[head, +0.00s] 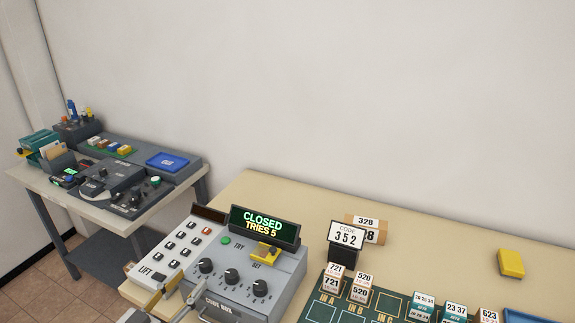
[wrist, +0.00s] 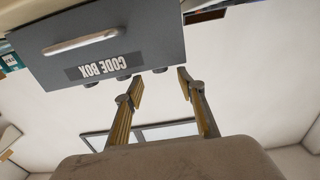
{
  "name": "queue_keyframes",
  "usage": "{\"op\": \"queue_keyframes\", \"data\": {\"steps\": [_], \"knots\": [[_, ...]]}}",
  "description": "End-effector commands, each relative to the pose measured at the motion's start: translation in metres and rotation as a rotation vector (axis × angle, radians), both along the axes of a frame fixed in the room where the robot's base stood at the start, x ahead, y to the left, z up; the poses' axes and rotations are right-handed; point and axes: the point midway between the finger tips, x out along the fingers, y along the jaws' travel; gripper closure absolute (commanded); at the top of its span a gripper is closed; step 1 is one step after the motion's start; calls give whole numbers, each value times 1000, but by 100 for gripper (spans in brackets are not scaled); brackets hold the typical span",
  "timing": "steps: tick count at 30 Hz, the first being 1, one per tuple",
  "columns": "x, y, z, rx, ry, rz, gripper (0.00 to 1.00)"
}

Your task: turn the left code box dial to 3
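The grey code box (head: 240,297) stands on the beige table, with three black dials on its sloped top. The left code box dial (head: 205,266) is the one nearest the keypad; its setting is too small to read. The display (head: 264,226) reads "CLOSED TRIES 5". My gripper (head: 174,292) is in front of the box's left end, below the left dial. In the wrist view the box hangs upside down, and my open, empty gripper (wrist: 160,77) has its fingertips on either side of a dial (wrist: 160,70). I cannot tell whether they touch it.
A code sign (head: 347,236) shows 352 right of the box. A white keypad (head: 174,251) marked LIFT stands close on the left. A yellow piece (head: 266,251) sits by SET, and a green TRY button (head: 226,240) is near it. Numbered blocks (head: 360,283) stand on a green mat.

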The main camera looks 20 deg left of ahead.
Motion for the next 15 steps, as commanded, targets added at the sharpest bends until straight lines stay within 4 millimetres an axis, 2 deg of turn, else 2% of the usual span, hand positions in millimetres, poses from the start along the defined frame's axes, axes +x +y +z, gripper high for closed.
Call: {"op": "queue_keyframes", "data": {"steps": [1,15], "knots": [[-6,0,0,0,0,1,61],[40,3,31,62,41,56,61]]}}
